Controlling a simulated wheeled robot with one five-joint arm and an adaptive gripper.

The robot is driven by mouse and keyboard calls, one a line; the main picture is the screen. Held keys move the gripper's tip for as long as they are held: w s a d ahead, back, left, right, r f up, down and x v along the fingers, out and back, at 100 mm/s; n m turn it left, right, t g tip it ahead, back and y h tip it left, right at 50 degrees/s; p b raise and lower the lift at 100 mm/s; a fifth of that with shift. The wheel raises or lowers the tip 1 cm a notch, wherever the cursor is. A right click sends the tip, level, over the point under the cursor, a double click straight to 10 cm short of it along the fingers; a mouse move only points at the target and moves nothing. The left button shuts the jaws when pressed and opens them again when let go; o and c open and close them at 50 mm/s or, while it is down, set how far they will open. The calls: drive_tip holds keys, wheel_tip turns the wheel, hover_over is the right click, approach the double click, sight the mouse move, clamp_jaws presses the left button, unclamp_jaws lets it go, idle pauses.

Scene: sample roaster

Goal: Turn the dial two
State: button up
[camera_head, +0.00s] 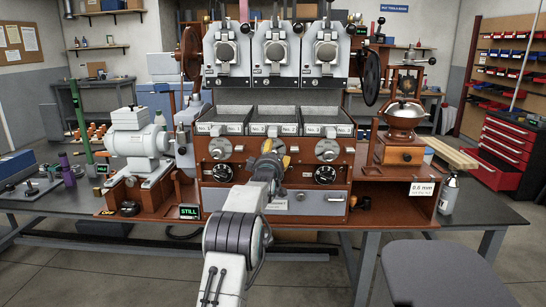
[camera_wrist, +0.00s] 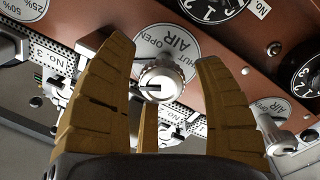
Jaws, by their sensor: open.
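The roaster's copper-brown front panel (camera_head: 345,160) carries a row of round dials. In the wrist view the picture is turned over. The silver middle knob (camera_wrist: 160,80) on a white plate marked SHUT, OPEN and AIR shows between my fingers. A dark line marks its face. My gripper (camera_wrist: 163,58) is open, tan fingers on either side of the knob; I cannot tell whether they touch it. In the head view my gripper (camera_head: 272,157) is at the panel's middle and covers the middle dials. The left (camera_head: 221,147) and right (camera_head: 327,150) air dials show beside it.
Black numbered dials (camera_head: 325,174) sit below the air dials. Trays labelled No.1 to No.3 (camera_head: 265,128) are above. A green STILL display (camera_head: 189,211) stands lower left. A grey stool (camera_head: 440,270) stands front right.

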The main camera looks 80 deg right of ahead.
drive_tip(key=shift+c, duration=0.3)
drive_tip(key=c, duration=1.1)
drive_tip(key=shift+c, duration=0.2)
